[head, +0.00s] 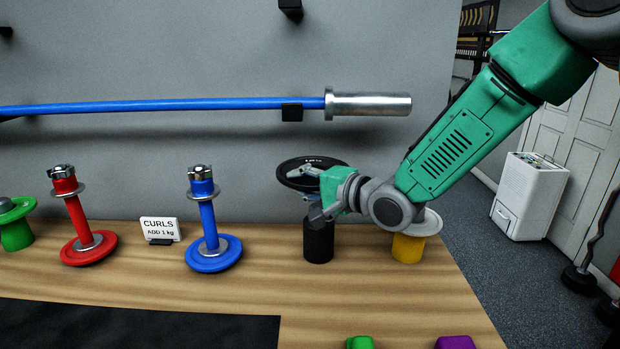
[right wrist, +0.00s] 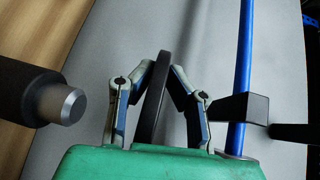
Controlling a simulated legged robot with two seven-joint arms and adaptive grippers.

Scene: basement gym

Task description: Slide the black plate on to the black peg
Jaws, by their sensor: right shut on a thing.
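The black plate (head: 286,167) is a dark round disc in the head view, held above the wooden bench. My right gripper (head: 303,172) is shut on its rim. In the right wrist view the plate (right wrist: 153,100) shows edge-on between the two fingers of the right gripper (right wrist: 158,82). The black peg (head: 318,246) stands on the bench below the plate and gripper, its upper part partly hidden by the gripper. In the right wrist view the peg (right wrist: 25,92), with a metal tip, is at the left, apart from the plate. My left gripper is not in view.
A yellow peg (head: 407,250) stands right of the black one, under my right arm. A blue peg (head: 209,225), a red peg (head: 77,218) and a green one (head: 16,237) stand to the left, with a CURLS sign (head: 160,228). A blue bar (head: 200,105) hangs on the wall behind.

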